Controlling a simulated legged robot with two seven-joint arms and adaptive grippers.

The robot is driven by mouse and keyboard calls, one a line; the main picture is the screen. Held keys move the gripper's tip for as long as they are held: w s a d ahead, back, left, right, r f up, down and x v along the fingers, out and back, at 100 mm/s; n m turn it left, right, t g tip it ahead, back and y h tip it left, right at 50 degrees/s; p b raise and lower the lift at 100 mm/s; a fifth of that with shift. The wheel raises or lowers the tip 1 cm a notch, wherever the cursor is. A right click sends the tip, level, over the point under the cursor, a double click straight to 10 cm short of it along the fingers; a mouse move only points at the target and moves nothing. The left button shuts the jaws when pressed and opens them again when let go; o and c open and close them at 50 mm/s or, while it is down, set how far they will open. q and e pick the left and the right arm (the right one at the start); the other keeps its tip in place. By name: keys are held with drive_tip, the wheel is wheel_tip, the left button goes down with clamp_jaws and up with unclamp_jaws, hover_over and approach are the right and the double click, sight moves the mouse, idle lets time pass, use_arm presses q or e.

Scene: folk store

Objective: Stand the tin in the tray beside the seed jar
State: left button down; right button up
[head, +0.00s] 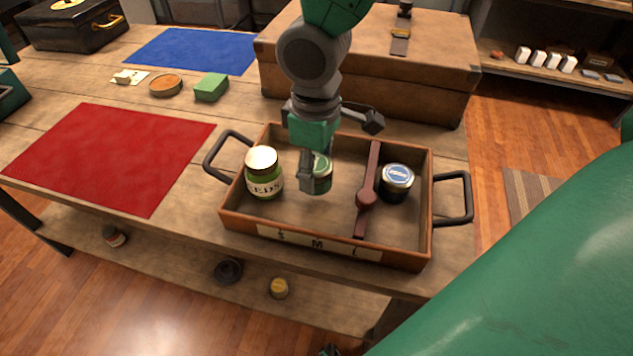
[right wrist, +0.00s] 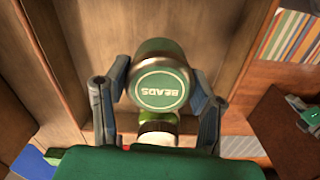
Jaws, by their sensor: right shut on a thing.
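The tin (head: 322,174) is green, with its lid marked BEADS (right wrist: 160,82) in the right wrist view. My right gripper (head: 314,168) is shut on it, one finger on each side. The tin looks upright, inside the outline of the wooden tray (head: 330,253), just right of the seed jar (head: 264,178). The jar is green with a cream lid and a SEEDS label. In the right wrist view the jar (right wrist: 158,127) is partly hidden below the tin. The fingers cover part of the tin in the head view; I cannot tell whether its base touches the tray floor. My left gripper is not in view.
A dark reddish divider (head: 362,212) with a round knob crosses the tray. A dark jar with a blue-labelled lid (head: 397,180) stands right of it. A large wooden case (head: 370,70) is behind the tray. A red mat (head: 110,155) lies to the left.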

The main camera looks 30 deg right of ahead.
sight(316, 184)
drive_tip(key=shift+w+a+f, duration=0.1)
drive_tip(key=shift+a+f, duration=0.15)
drive_tip(key=shift+f, duration=0.1)
drive_tip(key=f, duration=0.1)
drive_tip(key=f+b, duration=0.1)
drive_tip(key=f, duration=0.1)
drive_tip(key=shift+s+a, duration=0.2)
drive_tip(key=shift+w+d, duration=0.15)
drive_tip(key=shift+d, duration=0.2)
drive_tip(key=o, duration=1.1)
drive_tip(key=shift+d, duration=0.15)
drive_tip(key=shift+o, duration=0.5)
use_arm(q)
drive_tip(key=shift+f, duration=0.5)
